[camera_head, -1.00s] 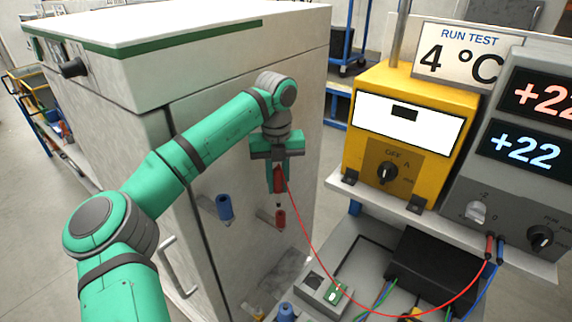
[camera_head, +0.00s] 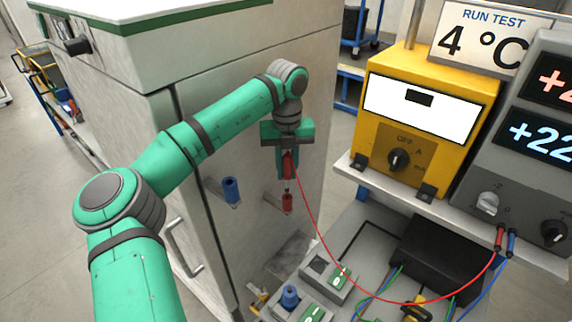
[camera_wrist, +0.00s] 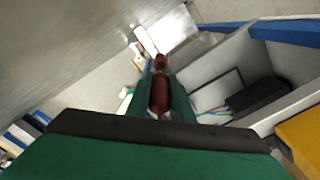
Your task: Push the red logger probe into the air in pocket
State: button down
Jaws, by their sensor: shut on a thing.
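The red logger probe (camera_head: 289,165) is upright between the fingers of my gripper (camera_head: 287,172), which is shut on it. Its thin tip points down at a red pocket (camera_head: 287,203) on the side of the white cabinet. The tip is at or just above the pocket's mouth; I cannot tell whether it has entered. In the wrist view the probe (camera_wrist: 158,96) lines up with the red pocket (camera_wrist: 160,62) beyond it. A blue pocket (camera_head: 231,190) sits to the left on the same cabinet. I cannot read a label on either pocket.
A red lead (camera_head: 325,245) runs from the probe to the grey meter (camera_head: 506,190) at right. The yellow meter (camera_head: 423,120) stands on a shelf. Below are a black box (camera_head: 440,262) and small switch modules (camera_head: 343,275). The cabinet wall (camera_head: 215,135) is close behind my arm.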

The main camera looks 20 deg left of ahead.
aim_at(287, 155)
jog(key=shift+w+f, duration=0.15)
jog(key=shift+f, duration=3.25)
jog(key=c, duration=1.5)
grip_release()
notch_tip(287, 155, up, 10)
jog(key=shift+r, duration=0.35)
